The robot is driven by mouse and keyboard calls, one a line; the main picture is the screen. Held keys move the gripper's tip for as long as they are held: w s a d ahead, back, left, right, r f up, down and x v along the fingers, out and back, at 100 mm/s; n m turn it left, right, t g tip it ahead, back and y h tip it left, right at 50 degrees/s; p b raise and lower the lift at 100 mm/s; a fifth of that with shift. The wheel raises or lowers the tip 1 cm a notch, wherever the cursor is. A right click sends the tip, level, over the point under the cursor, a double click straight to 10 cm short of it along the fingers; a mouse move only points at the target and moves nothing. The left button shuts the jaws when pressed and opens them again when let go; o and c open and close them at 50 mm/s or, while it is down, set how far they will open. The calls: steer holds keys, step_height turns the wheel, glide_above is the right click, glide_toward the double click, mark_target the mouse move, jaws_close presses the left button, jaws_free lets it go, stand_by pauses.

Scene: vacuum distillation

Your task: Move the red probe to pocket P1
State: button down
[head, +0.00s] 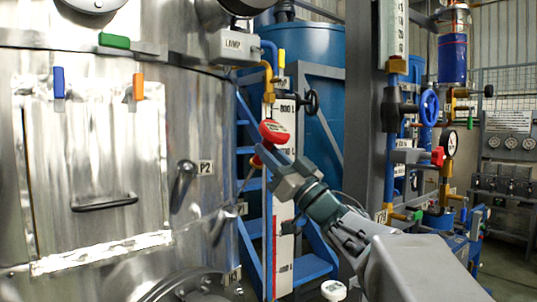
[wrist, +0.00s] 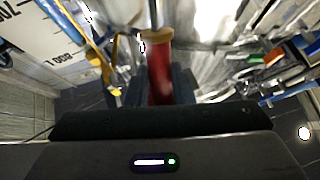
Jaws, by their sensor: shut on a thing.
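The red probe (head: 275,132) has a round red head with a small display. Its thin stem slants down and left below my gripper (head: 272,168). My gripper is shut on the probe's red body, which also shows between the dark fingers in the wrist view (wrist: 160,70). The probe is held in the air just right of the steel vessel. Pocket P1 (head: 221,218) is a metal stub on the vessel beside the P1 label (head: 242,208). It lies below and left of the probe, and the stem appears apart from it.
Pocket P2 (head: 183,176) sits higher on the vessel, and a P3 label (head: 233,275) is lower. A white-headed probe (head: 333,290) is at the bottom. Blue stairs (head: 310,268) stand behind my gripper. Pipes and a blue handwheel (head: 429,106) are at right.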

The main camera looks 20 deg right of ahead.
mark_target(255, 169)
steer(key=shift+d+b, duration=0.15)
steer(key=shift+b, duration=0.2)
steer(key=shift+w+a+f+b, duration=0.3)
steer(key=shift+w+f+b, duration=0.15)
steer(key=shift+f+b, duration=0.25)
steer(key=shift+w+a+f+b, duration=0.35)
steer(key=shift+w+f+b, duration=0.2)
steer(key=shift+f, duration=0.25)
steer(key=shift+w+a+f+b, duration=0.3)
steer(key=shift+w+f+b, duration=0.1)
steer(key=shift+f+b, duration=0.35)
steer(key=shift+b, duration=0.55)
steer(key=shift+f, duration=0.1)
stand_by(0.4)
steer(key=shift+w+a+f+b, duration=0.15)
steer(key=shift+w+f+b, duration=0.05)
steer(key=shift+f+b, duration=0.1)
steer(key=w+a+f+b, duration=0.2)
steer(key=w+f+b, duration=0.2)
steer(key=f, duration=0.3)
steer(key=shift+w+a+b, duration=0.15)
steer(key=shift+a+b, duration=0.25)
steer(key=shift+b, duration=0.5)
stand_by(1.9)
steer(key=c, duration=1.2)
jaws_free()
steer(key=shift+o, duration=0.2)
